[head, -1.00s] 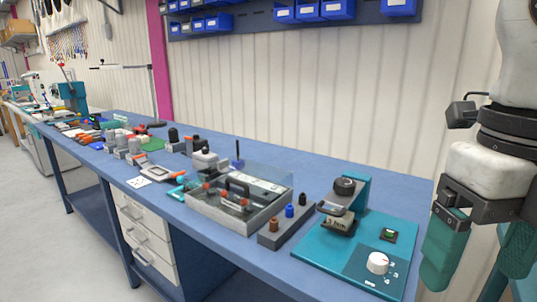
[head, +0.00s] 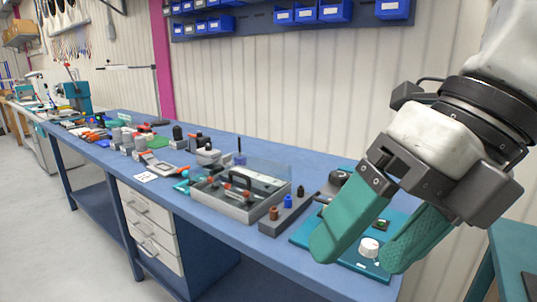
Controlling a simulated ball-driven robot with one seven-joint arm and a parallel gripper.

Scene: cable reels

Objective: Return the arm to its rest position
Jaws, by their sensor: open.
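My gripper (head: 362,258) is in the right half of the head view, in front of the near end of the blue workbench (head: 160,182). Its two teal fingers point down and to the left and are spread apart. Nothing is between them. The fingers cover much of a teal board (head: 302,238) with a white knob (head: 369,246) on the bench. I cannot tell how far above the bench the fingers are.
A clear-lidded grey tray (head: 235,208) and a grey block with coloured pegs (head: 287,203) stand left of my gripper. Tools crowd the bench further left. Blue bins (head: 321,11) hang on the wall. Another teal surface (head: 508,250) lies at lower right. Open floor (head: 50,250) shows at left.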

